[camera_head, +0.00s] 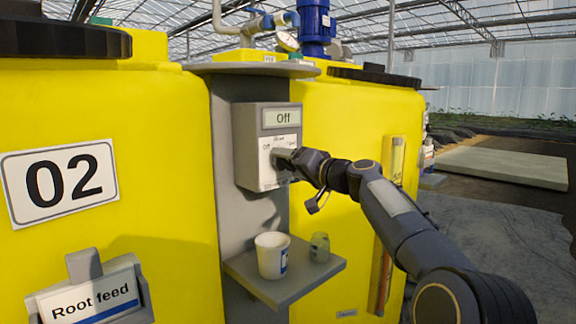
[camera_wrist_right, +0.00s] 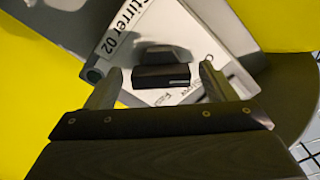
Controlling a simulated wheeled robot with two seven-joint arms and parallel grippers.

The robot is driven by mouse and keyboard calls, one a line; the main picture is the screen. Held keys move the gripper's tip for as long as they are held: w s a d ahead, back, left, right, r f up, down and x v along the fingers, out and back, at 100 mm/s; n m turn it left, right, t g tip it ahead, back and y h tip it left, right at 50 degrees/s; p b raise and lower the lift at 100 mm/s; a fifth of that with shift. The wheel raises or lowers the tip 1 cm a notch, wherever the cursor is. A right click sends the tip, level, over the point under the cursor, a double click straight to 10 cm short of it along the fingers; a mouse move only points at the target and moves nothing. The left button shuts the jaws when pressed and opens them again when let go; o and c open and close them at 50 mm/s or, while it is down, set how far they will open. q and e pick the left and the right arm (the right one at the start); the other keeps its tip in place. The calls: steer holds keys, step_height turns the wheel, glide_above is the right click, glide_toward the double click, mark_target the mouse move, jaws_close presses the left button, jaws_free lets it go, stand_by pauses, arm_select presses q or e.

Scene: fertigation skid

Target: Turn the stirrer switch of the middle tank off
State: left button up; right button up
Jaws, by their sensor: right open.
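The grey stirrer switch box (camera_head: 243,150) is on a grey panel beside the yellow tank marked 02 (camera_head: 165,110). Its small display (camera_head: 283,118) reads "Off". In the right wrist view the white switch plate (camera_wrist_right: 200,30) reads "Stirrer 02" and carries a dark knob (camera_wrist_right: 163,72). My right gripper (camera_head: 283,160) is at the front of the box and hides the knob in the head view. In the wrist view its open fingers (camera_wrist_right: 160,88) stand one on each side of the knob; contact is unclear. My left gripper is out of view.
A small grey shelf (camera_head: 272,288) below the box holds a white cup (camera_head: 271,255) and a small clear glass (camera_head: 319,247). A "Root feed" sign (camera_head: 88,297) hangs on tank 02. Another yellow tank (camera_head: 340,120) stands to the right, behind my right arm.

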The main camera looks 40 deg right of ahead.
steer(key=s, duration=0.6)
steer(key=shift+s+d, duration=0.25)
steer(key=s+a+f+n+g+y, duration=0.25)
steer(key=s+a+f, duration=0.25)
steer(key=a+f, duration=0.4)
steer(key=s+a+f+n+g+y, duration=0.1)
steer(key=s+a+f+g, duration=0.35)
steer(key=a+f, duration=0.4)
steer(key=s+a+f+n+g+h, duration=0.1)
steer(key=s+a+f+g, duration=0.2)
steer(key=s+a+f, duration=0.45)
steer(key=s+a+f+n+g, duration=0.2)
steer(key=s+a+f, duration=0.2)
steer(key=s+f, duration=0.65)
step_height(320, 180, up, 36)
steer(key=w+p, duration=0.1)
steer(key=p, duration=3.5)
steer(key=shift+d+r, duration=0.25)
